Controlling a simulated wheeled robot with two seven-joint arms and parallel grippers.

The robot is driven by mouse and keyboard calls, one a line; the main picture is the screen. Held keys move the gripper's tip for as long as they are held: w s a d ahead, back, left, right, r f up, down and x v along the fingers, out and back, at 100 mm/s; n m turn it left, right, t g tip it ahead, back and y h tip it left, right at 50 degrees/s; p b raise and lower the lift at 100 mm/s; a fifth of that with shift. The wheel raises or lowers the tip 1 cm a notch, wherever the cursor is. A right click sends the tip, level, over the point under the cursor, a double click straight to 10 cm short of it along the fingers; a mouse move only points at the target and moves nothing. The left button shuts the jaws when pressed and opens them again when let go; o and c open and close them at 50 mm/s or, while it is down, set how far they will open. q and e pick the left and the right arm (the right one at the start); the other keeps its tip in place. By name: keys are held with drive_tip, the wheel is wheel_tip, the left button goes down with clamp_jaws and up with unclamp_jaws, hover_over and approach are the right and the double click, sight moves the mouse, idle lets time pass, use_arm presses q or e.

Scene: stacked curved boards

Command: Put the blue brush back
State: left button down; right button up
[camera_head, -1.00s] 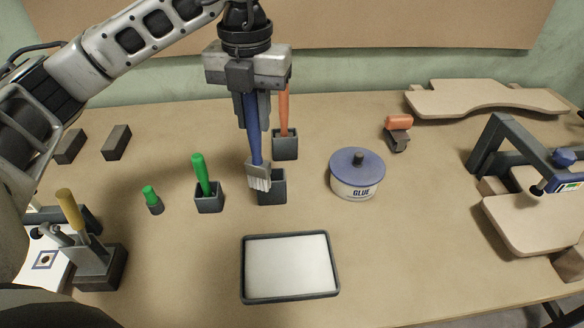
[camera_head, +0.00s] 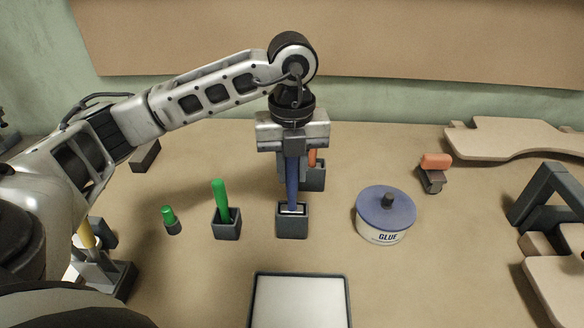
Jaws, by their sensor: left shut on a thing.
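The blue brush (camera_head: 291,185) stands upright, its lower end inside a dark square holder (camera_head: 292,228) in the middle of the table. The bristles are hidden in the holder. My left gripper (camera_head: 291,165) is above the holder and shut on the top part of the blue handle. My right gripper is not in view.
An orange-handled brush (camera_head: 313,158) stands in a holder (camera_head: 316,177) just behind. A green-handled brush (camera_head: 221,200) in its holder is to the left. The glue tub (camera_head: 385,215) is to the right. A white tray (camera_head: 347,300) lies in front.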

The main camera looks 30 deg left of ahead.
use_arm(q)
drive_tip(key=shift+f, duration=0.35)
drive_tip(key=c, duration=1.3)
unclamp_jaws()
drive_tip(key=shift+o, duration=0.2)
wheel_tip(320, 180, up, 12)
drive_tip(key=shift+r, duration=0.15)
